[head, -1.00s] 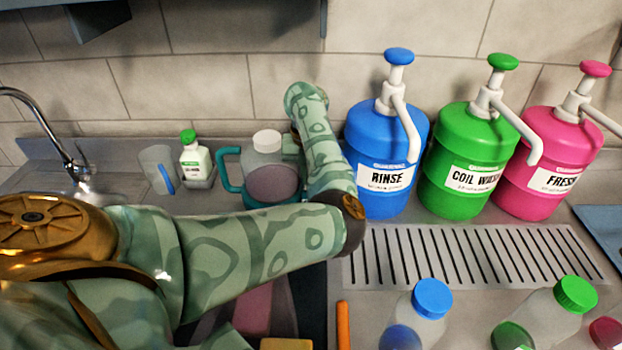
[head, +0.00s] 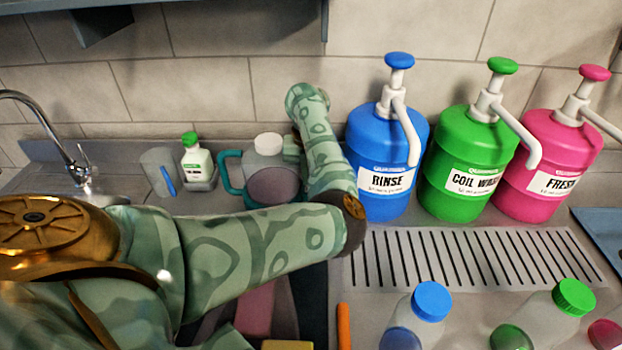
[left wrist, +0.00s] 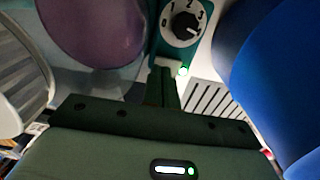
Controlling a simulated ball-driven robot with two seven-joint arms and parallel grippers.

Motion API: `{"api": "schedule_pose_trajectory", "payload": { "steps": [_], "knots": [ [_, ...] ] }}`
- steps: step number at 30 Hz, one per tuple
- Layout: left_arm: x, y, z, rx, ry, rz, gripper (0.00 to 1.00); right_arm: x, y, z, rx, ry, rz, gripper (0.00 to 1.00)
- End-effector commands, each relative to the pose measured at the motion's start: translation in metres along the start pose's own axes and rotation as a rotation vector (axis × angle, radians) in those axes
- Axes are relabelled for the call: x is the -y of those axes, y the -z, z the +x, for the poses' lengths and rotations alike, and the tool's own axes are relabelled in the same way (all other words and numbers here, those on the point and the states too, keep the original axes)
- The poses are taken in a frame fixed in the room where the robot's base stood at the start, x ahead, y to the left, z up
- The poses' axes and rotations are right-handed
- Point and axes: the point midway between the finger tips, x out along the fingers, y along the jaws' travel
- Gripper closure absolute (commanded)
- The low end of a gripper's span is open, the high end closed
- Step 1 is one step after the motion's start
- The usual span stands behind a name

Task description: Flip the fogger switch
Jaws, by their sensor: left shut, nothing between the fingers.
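The fogger (head: 270,180) stands by the back wall, a clear tank with purple liquid, white cap and teal handle and body. In the left wrist view its purple tank (left wrist: 90,25) is at upper left. I cannot make out the switch lever clearly. In the head view my arm hides the panel side. My right gripper is not in view.
Blue (head: 385,150), green (head: 465,155) and pink (head: 545,160) pump jugs stand right of my arm, the blue one close. A clear cup (head: 158,170) and small green-capped bottle (head: 197,160) stand left of the fogger. Capped bottles (head: 430,305) are in front of the slotted drain (head: 470,255).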

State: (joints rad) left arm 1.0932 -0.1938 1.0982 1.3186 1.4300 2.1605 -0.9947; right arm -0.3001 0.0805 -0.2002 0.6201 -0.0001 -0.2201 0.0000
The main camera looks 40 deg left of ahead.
Motion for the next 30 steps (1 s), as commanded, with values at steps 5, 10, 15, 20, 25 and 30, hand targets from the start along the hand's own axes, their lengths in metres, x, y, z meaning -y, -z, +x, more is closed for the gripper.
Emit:
{"api": "schedule_pose_trajectory", "payload": {
  "steps": [5, 10, 15, 20, 25, 30],
  "knots": [
    [0.0, 0.0, -0.024, 0.003, 0.001, 0.0, 1.0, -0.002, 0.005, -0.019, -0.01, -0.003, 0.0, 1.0],
    [0.0, 0.0, -0.04, 0.003, 0.001, 0.001, 1.0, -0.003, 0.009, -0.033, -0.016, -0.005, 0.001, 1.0],
    [0.0, 0.0, -0.055, 0.003, 0.001, 0.001, 1.0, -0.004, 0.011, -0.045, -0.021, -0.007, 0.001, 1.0],
    [0.0, 0.0, -0.056, 0.002, -0.001, 0.0, 1.0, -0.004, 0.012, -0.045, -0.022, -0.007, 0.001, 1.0],
    [0.0, 0.0, -0.054, 0.002, -0.001, 0.0, 1.0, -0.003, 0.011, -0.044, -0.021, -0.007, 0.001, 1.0],
    [0.0, 0.0, -0.054, 0.002, -0.001, 0.0, 1.0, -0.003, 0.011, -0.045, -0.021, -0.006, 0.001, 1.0]
  ]
}}
